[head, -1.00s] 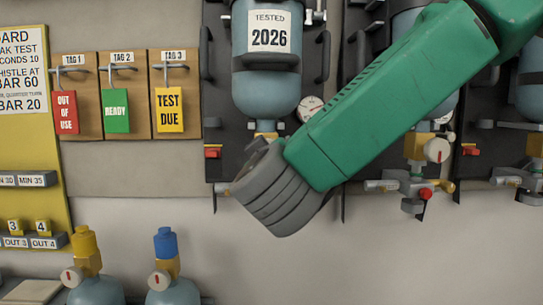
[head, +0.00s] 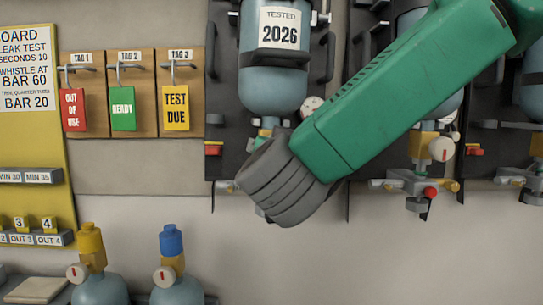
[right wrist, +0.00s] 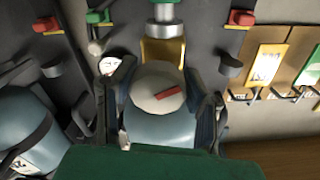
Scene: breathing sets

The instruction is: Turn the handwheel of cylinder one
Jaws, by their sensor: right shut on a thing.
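In the right wrist view, a round pale handwheel (right wrist: 158,90) with a red mark sits at the brass valve (right wrist: 162,52) of a blue-grey cylinder (right wrist: 160,128). My right gripper (right wrist: 161,84) has a dark finger on each side of the handwheel and is shut on it. The red mark lies slightly tilted. In the head view, the cylinder labelled TESTED 2026 (head: 272,80) hangs on a dark back plate. My green right arm comes in from the upper right, and its grey wrist covers the valve, handwheel and fingers there. My left gripper is not in view.
A pressure gauge (head: 312,107) sits close to my right forearm. Another valve with a pale wheel (head: 441,149) is to the right. Tags hang on boards (head: 123,108) at left. Two smaller cylinders (head: 169,285) stand below, with bare wall to their right.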

